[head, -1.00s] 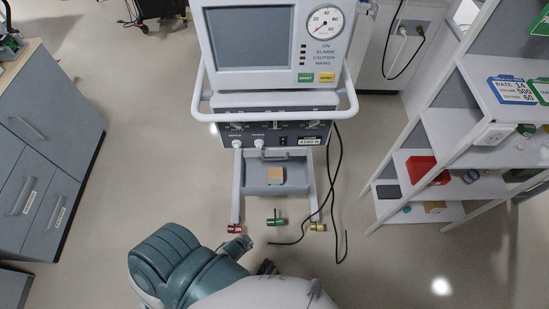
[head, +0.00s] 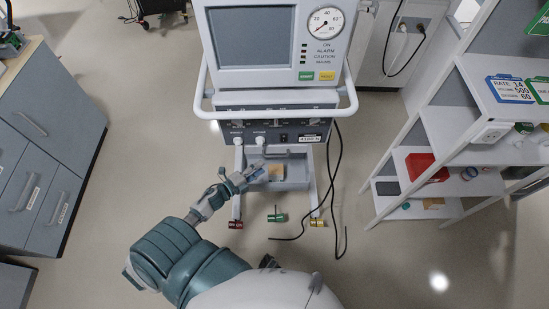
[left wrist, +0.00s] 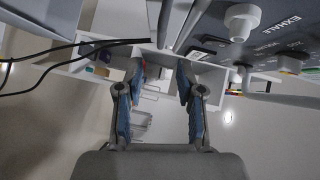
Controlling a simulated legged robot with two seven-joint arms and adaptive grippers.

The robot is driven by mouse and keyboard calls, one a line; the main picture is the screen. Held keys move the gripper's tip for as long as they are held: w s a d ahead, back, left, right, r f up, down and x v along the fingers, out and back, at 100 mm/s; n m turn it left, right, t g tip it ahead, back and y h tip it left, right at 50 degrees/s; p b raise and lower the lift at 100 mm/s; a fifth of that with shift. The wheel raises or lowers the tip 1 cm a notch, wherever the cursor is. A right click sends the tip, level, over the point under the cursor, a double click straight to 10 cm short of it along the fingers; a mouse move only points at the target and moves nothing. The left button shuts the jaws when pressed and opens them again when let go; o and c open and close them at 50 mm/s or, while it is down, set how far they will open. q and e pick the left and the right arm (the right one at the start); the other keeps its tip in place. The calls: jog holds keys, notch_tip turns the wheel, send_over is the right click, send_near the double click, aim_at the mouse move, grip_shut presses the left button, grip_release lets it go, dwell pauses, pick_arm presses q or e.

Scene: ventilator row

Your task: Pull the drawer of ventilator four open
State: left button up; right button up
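A ventilator (head: 264,80) with a grey screen and round gauge stands upright in the middle of the head view. Below its dark control panel is a grey drawer (head: 298,174) with a bar handle (head: 276,155) along its upper edge and a tan patch. I cannot tell how far the drawer is out. My left gripper (head: 254,173) reaches in from the left, at the drawer's left part, overlapping it in view. In the left wrist view its two blue-padded fingers (left wrist: 160,68) stand apart with nothing clearly held. Contact with the handle cannot be told. My right gripper is not seen.
Red (head: 236,224), green (head: 277,217) and yellow (head: 318,222) fittings are near the ventilator's feet. Black cables (head: 333,190) hang at its right. A white shelf unit (head: 440,130) stands right, grey cabinets (head: 50,130) left.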

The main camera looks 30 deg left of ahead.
pick_arm(q)
jog(key=x, duration=0.8)
jog(key=shift+w, duration=0.3)
jog(key=shift+d, duration=0.1)
grip_shut()
jog(key=shift+f, duration=0.1)
jog(key=shift+s, duration=0.1)
